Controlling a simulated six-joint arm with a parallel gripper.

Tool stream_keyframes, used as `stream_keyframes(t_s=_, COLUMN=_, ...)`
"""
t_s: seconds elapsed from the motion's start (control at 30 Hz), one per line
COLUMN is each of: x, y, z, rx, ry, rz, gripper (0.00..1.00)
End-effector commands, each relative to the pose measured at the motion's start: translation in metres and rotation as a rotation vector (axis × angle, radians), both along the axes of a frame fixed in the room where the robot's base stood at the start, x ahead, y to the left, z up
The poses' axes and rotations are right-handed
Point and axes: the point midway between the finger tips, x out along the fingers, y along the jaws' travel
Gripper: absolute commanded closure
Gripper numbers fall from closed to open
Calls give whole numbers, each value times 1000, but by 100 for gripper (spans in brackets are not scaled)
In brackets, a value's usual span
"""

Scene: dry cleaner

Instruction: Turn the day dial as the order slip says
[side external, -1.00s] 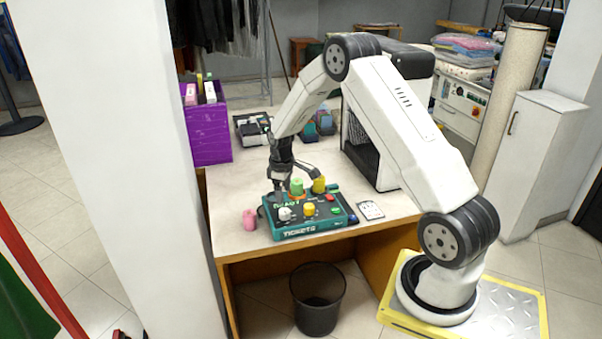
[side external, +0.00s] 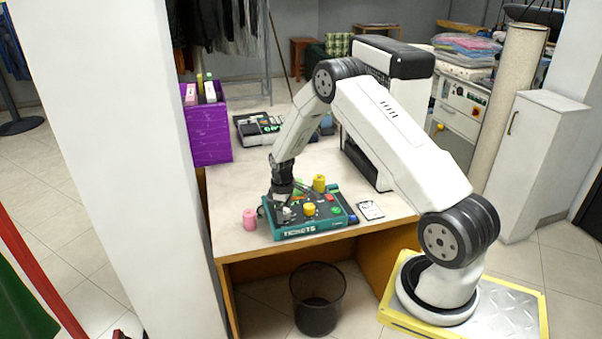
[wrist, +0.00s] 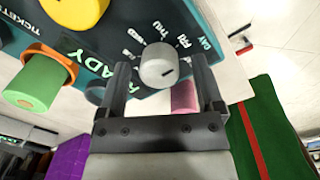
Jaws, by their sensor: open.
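The teal ticket machine (side external: 318,227) sits on the counter's front part. Its small light-grey day dial (wrist: 157,65) shows in the wrist view with a dark pointer mark on its face. Printed letters beside it include THU, FRI and DAY. My gripper (wrist: 160,78) is open, with one finger on each side of the dial; I cannot tell whether either finger touches it. In the side view, my gripper (side external: 286,204) is low over the machine's left part and partly hides the dial. The order slip (side external: 370,210) lies right of the machine, its writing too small to read.
A yellow knob (side external: 309,209) and a green cylinder (wrist: 40,85) are on the machine. A yellow cylinder (side external: 319,183) stands at its back edge. A pink cylinder (side external: 250,219) stands left of it. A purple box (side external: 209,135) is at the counter's back left.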

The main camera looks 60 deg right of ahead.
Motion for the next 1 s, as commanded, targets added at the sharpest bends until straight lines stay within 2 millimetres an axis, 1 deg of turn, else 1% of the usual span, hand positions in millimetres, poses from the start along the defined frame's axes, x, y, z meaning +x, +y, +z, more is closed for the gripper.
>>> stream_keyframes(t_s=0.07, x=0, y=0, z=0, rx=0, ry=0, rz=0, gripper=15)
stream_keyframes(t_s=0.1, x=0, y=0, z=0, rx=0, ry=0, rz=0, gripper=18)
stream_keyframes(t_s=0.17, x=0, y=0, z=0, rx=0, ry=0, rz=0, gripper=37)
stream_keyframes(t_s=0.2, x=0, y=0, z=0, rx=0, ry=0, rz=0, gripper=50)
stream_keyframes(t_s=0.27, x=0, y=0, z=0, rx=0, ry=0, rz=0, gripper=69)
stream_keyframes(t_s=0.3, x=0, y=0, z=0, rx=0, ry=0, rz=0, gripper=82)
stream_keyframes(t_s=0.37, x=0, y=0, z=0, rx=0, ry=0, rz=0, gripper=100)
stream_keyframes(t_s=0.73, x=0, y=0, z=0, rx=0, ry=0, rz=-36, gripper=100)
stream_keyframes(t_s=1.0, x=0, y=0, z=0, rx=-1, ry=1, rz=-169, gripper=100)
